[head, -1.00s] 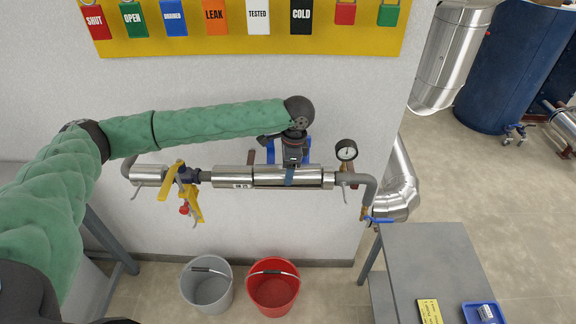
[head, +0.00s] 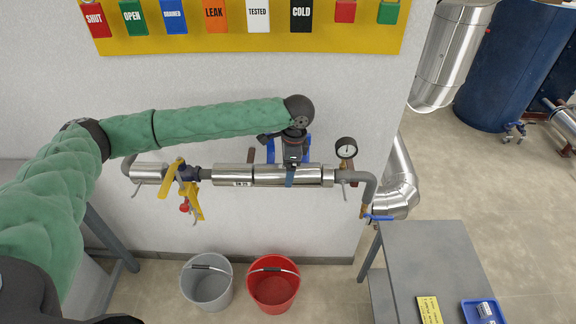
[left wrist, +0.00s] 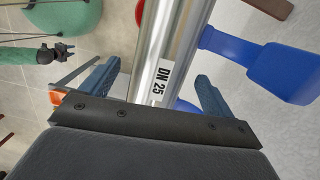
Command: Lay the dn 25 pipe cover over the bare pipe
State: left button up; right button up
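The DN 25 pipe cover (head: 275,175) is a shiny metal sleeve lying in line with the horizontal pipe run on the wall. In the left wrist view, the cover (left wrist: 165,45), with a white "DN 25" label, passes between my fingers. My left gripper (head: 290,176) reaches down over it from above. In the left wrist view, the blue fingers of my left gripper (left wrist: 156,80) stand on either side of the cover with visible gaps. Whether the cover is fully seated is hidden by the gripper.
A pressure gauge (head: 346,148) and a yellow-handled valve (head: 187,175) flank the covered section. Blue parts (head: 271,150) stand behind it. Grey (head: 206,284) and red (head: 273,285) buckets stand below. A grey table (head: 425,255) is at the right.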

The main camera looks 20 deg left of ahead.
jog(key=shift+w+a, duration=0.1)
pick_arm(q)
jog(key=shift+r, duration=0.4)
jog(key=r+b, duration=0.1)
jog(key=r, duration=0.3)
jog(key=r+b, duration=0.1)
jog(key=r, duration=0.1)
jog(key=shift+w+d+b, duration=0.2)
jog(key=shift+d+b, duration=0.1)
jog(key=shift+d, duration=0.1)
jog(key=shift+r, duration=0.45)
pick_arm(e)
jog(key=r, duration=0.1)
jog(key=w+a+r, duration=0.1)
jog(key=r, duration=0.1)
jog(key=w+a+r, duration=0.1)
jog(key=shift+w+a+r, duration=0.15)
jog(key=shift+r, duration=0.2)
